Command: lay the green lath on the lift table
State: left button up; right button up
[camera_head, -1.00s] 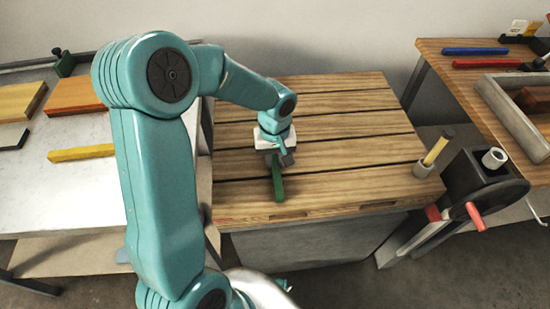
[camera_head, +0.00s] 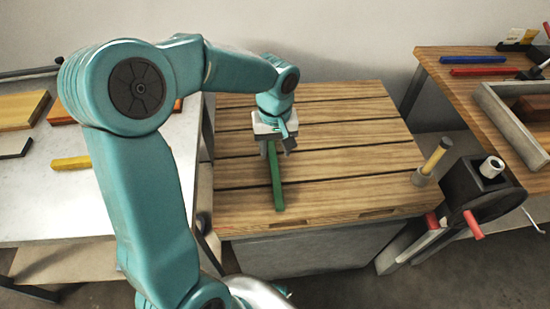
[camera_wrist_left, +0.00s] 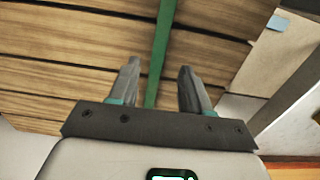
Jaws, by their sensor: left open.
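The green lath (camera_head: 276,182) lies on the slatted wooden top of the lift table (camera_head: 350,158), near its left side and across the slats. In the left wrist view the lath (camera_wrist_left: 158,50) runs between the fingers and away from the gripper. My left gripper (camera_head: 277,147) is above the lath's far end in the head view. In the left wrist view the gripper (camera_wrist_left: 157,78) is open, with a gap between each finger and the lath. The lath's far end is hidden under the gripper. My right gripper does not show.
At left a pale bench holds a yellow bar (camera_head: 71,163) and several boards. The right bench holds blue (camera_head: 472,59) and red (camera_head: 484,71) bars and a tray (camera_head: 513,128).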

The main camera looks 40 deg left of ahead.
pick_arm(q)
notch_tip(320, 180, up, 4)
jog(key=shift+f, duration=0.2)
jog(key=shift+s, duration=0.15)
dwell(0.4)
